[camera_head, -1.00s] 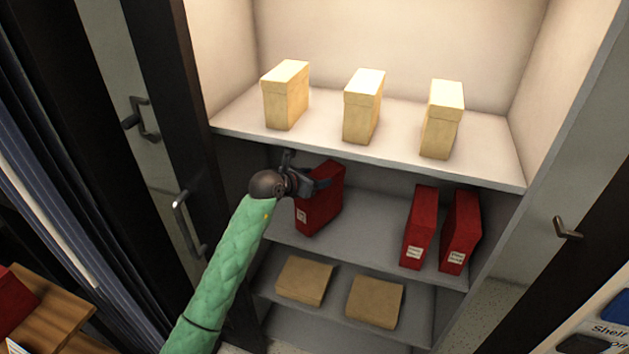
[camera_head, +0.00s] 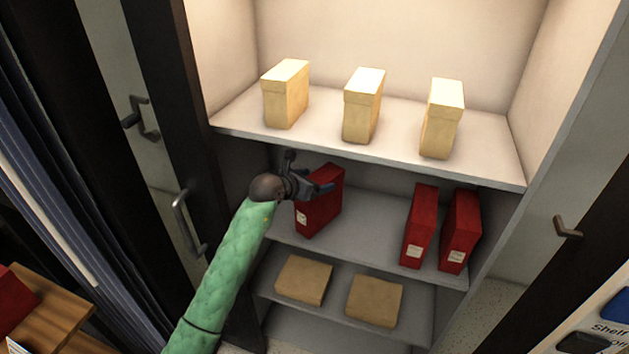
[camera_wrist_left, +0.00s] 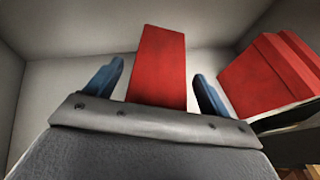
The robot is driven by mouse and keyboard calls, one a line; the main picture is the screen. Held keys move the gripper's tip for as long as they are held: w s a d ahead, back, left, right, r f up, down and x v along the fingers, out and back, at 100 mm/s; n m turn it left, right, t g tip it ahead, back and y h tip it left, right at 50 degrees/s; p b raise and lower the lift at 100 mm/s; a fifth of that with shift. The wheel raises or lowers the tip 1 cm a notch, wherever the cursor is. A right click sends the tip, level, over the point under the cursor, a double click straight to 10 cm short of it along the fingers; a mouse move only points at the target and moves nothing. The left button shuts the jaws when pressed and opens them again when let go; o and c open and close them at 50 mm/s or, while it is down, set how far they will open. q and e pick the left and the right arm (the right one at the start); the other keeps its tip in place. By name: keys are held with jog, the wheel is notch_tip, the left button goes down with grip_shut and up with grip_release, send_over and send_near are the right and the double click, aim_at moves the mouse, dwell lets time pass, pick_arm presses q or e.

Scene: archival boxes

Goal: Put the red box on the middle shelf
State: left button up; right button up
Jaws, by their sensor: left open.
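A red box (camera_head: 321,211) with a white label stands upright on the left part of the middle shelf (camera_head: 372,225). My left gripper (camera_head: 311,172) is open at the upper part of this box. In the left wrist view the same red box (camera_wrist_left: 160,50) shows between the two spread blue fingers (camera_wrist_left: 158,70), with gaps on both sides. Whether a finger touches it I cannot tell. Two more red boxes, one (camera_head: 419,228) and another (camera_head: 461,232), stand at the right end of the middle shelf. My right gripper is not in view.
Several cream boxes (camera_head: 363,108) stand on the upper shelf (camera_head: 400,170), whose edge is just above my gripper. Two flat brown boxes (camera_head: 304,281) lie on the lower shelf. A red item (camera_head: 15,300) is on a wooden surface (camera_head: 50,312) at lower left. Cabinet doors flank the shelves.

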pick_arm(q)
jog(key=shift+r, duration=0.2)
jog(key=b+v, duration=0.5)
jog(key=v, duration=0.7)
jog(key=shift+b, duration=0.35)
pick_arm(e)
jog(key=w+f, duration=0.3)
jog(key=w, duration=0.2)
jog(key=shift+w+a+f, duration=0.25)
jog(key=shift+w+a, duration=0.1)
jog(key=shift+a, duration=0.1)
pick_arm(q)
jog(key=shift+s, duration=0.1)
